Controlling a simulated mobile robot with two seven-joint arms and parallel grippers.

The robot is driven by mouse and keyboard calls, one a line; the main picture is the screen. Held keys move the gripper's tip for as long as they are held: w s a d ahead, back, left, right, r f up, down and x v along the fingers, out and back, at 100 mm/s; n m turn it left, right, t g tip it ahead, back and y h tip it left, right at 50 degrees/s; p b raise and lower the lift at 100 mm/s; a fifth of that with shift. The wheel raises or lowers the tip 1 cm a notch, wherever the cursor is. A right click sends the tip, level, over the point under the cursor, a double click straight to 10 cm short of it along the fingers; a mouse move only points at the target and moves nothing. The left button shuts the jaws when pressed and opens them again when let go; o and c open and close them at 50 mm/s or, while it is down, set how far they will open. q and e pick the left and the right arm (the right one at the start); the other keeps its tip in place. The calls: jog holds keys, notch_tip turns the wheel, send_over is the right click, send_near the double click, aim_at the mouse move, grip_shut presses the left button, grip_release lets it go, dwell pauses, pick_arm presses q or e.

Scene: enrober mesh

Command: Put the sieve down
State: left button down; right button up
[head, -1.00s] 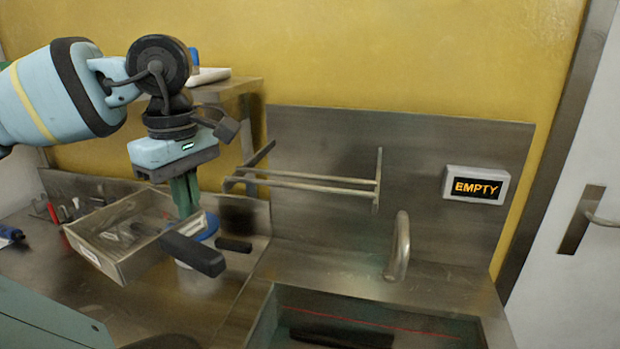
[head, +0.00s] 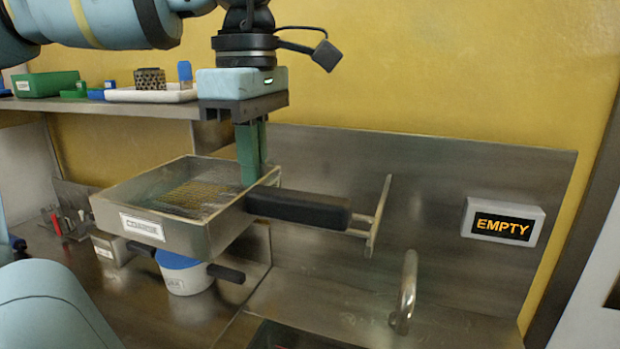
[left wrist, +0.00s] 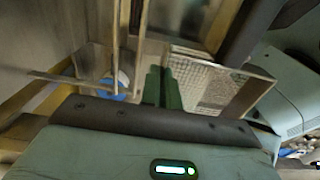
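The sieve (head: 170,228) is a square metal frame with a mesh floor, a white label on its front and a black handle at its right. My left gripper (head: 251,178) has its green fingers closed at the sieve's wall by the handle and holds it roughly level above the counter. In the left wrist view the fingers (left wrist: 163,90) are together, with the sieve's mesh (left wrist: 205,82) just right of them. The handle hides part of a wall rack (head: 377,218). Whether they touch is unclear. My right gripper is not in view.
Below the sieve stand a white tub with a blue top (head: 186,278) and a small bin (head: 112,250). A shelf (head: 110,105) with boxes is at back left. A tap (head: 405,290), a sink edge and an "EMPTY" sign (head: 503,222) are at right.

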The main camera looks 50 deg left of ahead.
pick_arm(q)
jog(key=w+a+f+p, duration=0.1)
jog(key=w+f, duration=0.1)
jog(key=w, duration=0.4)
jog(key=w+a+f, duration=0.1)
jog(key=w+f, duration=0.1)
jog(key=w, duration=0.4)
jog(key=shift+w+f+p, duration=0.35)
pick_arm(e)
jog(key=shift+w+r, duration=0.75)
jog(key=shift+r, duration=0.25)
pick_arm(q)
jog(key=shift+f, duration=0.25)
jog(key=c, duration=1.6)
grip_release()
jog(key=shift+r, duration=0.1)
jog(key=shift+c, duration=0.2)
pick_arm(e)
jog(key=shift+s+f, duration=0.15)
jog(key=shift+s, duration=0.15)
